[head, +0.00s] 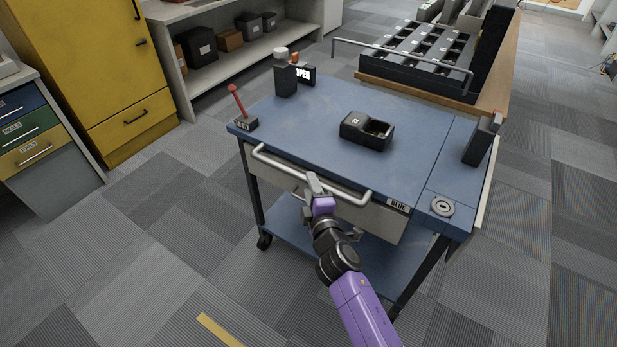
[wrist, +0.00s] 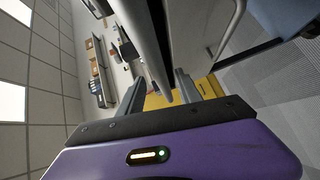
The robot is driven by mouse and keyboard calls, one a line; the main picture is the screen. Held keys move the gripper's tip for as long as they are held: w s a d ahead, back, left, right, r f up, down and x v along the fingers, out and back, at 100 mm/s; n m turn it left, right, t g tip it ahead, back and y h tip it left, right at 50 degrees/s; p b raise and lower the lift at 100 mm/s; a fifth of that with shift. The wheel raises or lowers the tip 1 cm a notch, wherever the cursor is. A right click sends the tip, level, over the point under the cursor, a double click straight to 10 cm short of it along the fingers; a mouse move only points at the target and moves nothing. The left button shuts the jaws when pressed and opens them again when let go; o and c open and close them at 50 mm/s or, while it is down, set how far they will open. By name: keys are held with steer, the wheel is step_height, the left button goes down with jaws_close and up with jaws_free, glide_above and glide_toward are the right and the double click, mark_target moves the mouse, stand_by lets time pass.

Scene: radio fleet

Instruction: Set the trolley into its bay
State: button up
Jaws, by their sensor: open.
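The trolley (head: 330,102) has a blue top, a lower shelf, castors and a front plate reading "BLUE". A grey handle bar (head: 350,199) runs along its near side. I cannot tell whether the fingers touch the bar. A short yellow strip (head: 218,330) lies on the floor at the near left; I cannot tell whether it marks the bay.
A wooden bench with a black rack (head: 420,55) adjoins behind. A yellow cabinet (head: 95,65) stands left. Carpet is clear at left and right.

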steer(key=shift+s+d+r+p, duration=0.15)
steer(key=shift+s+d+p, duration=0.05)
steer(key=shift+s, duration=0.75)
steer(key=shift+s+d+r+p, duration=0.15)
steer(key=shift+s+p, duration=0.05)
steer(key=shift+s, duration=0.7)
steer(key=s+r+m+t+y, duration=0.1)
steer(key=s+r+m+t, duration=0.1)
steer(key=s+r+m, duration=0.35)
steer(key=s+d+r+m+g+h, duration=0.1)
steer(key=s+d+m, duration=0.3)
steer(key=s, duration=1)
steer(key=s+d+r+m+g+h, duration=0.1)
steer(key=s+d+m, duration=0.3)
steer(key=s, duration=1.1)
steer(key=s+d+r+m+g+h, duration=0.1)
steer(key=s+d+r+m, duration=0.2)
steer(key=s, duration=1.2)
steer(key=shift+d+m, duration=0.65)
steer(key=shift+d, duration=0.45)
